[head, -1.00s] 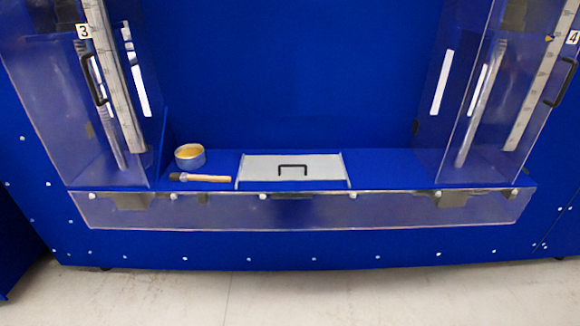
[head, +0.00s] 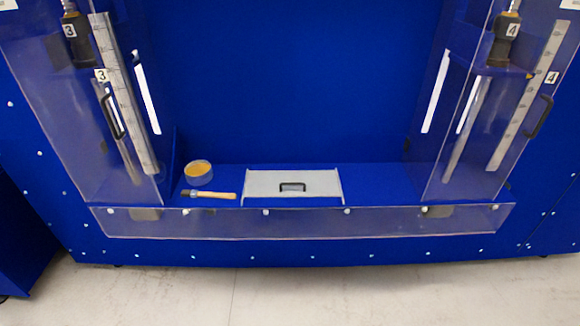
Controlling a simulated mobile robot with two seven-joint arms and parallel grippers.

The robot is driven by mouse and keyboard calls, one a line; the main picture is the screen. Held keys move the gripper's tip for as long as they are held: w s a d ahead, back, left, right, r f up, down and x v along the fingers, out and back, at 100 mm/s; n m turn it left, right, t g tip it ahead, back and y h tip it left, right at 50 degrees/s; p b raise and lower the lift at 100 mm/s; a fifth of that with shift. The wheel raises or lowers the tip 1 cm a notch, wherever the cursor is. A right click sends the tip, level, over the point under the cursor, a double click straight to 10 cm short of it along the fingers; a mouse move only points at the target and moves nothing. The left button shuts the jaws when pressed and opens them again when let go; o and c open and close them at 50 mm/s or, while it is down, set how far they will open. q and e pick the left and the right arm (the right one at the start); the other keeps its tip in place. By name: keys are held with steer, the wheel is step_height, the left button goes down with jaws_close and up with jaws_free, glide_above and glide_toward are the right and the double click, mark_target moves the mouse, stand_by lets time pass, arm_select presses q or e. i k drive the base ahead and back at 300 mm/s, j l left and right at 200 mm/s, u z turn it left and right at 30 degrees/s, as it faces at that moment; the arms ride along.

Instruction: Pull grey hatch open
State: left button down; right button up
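The grey hatch (head: 265,181) is a flat light panel set in the blue shelf at the lower middle of the head view. A small black handle (head: 292,186) stands on it. The hatch lies flat and looks closed. Neither of my grippers shows in this view.
A round tin with yellowish contents (head: 198,173) and a wooden-handled brush (head: 209,194) lie left of the hatch. A clear panel (head: 300,222) runs along the shelf's front. Clear doors with black handles stand left (head: 113,115) and right (head: 538,116). Pale floor (head: 300,295) is free in front.

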mark_target(259, 184)
steer(key=i+l+z, duration=0.45)
steer(key=i+l, duration=0.35)
steer(key=i, duration=0.05)
